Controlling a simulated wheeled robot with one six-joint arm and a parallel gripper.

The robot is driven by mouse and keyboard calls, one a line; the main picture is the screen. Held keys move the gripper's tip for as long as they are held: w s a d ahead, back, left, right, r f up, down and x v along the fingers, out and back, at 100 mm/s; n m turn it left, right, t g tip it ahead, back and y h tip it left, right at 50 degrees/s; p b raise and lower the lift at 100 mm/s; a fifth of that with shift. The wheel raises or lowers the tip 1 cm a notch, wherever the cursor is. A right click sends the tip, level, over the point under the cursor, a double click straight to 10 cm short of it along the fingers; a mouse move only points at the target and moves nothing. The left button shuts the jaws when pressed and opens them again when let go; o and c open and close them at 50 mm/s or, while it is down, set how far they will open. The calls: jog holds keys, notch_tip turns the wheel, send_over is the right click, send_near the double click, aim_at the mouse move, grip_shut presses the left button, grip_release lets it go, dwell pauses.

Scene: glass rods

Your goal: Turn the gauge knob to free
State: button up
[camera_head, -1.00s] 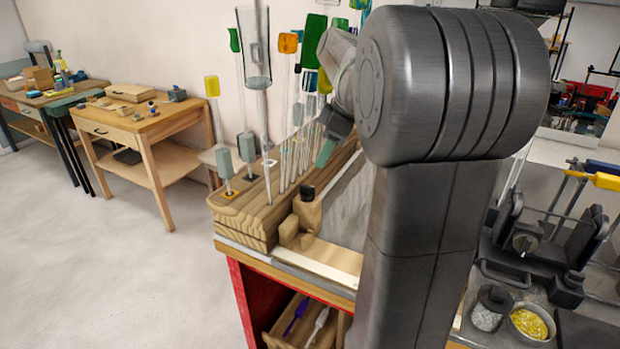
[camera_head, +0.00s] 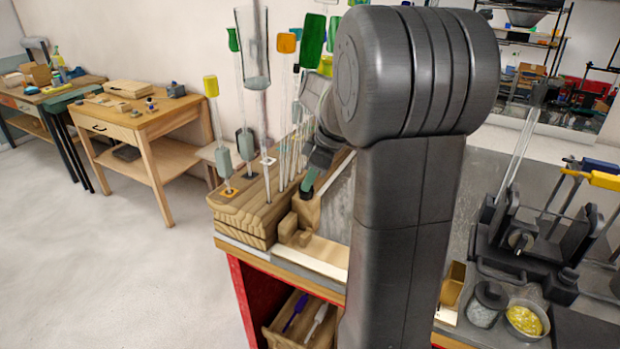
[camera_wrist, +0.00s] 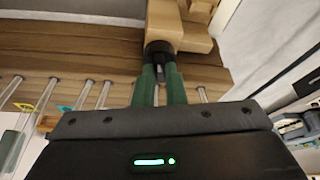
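The gauge is a stepped light-wood block (camera_head: 288,228) at the front of the wooden rod rack. In the wrist view, the block (camera_wrist: 183,30) is at the top centre and bears a round black knob (camera_wrist: 158,47). My gripper (camera_wrist: 160,72) points at the knob with its two green fingers, which have a narrow gap between them. The fingertips are right at the knob's near side; whether they touch it is unclear. In the head view, my gripper (camera_head: 308,184) is low over the block, and the knob is mostly hidden behind it.
The wooden rack (camera_head: 240,222) beside the gauge holds several upright glass rods with coloured tags, close to my arm. A tall glass vessel (camera_head: 252,50) stands among them. At right are a dark fixture (camera_head: 520,240), a jar (camera_head: 486,302) and a yellow-filled bowl (camera_head: 526,318).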

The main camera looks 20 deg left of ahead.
grip_shut()
jog(key=shift+s+m+t+b, duration=0.1)
jog(key=shift+m+t+b, duration=0.2)
jog(key=shift+m+b, duration=0.4)
jog(key=shift+m+t, duration=0.3)
jog(key=shift+m, duration=0.6)
jog(key=o, duration=0.7)
grip_release()
jog(key=shift+r, duration=0.1)
jog(key=b+v, duration=0.1)
jog(key=v, duration=1.2)
jog(key=shift+d+r+b, duration=0.2)
jog(key=shift+r+b, duration=0.1)
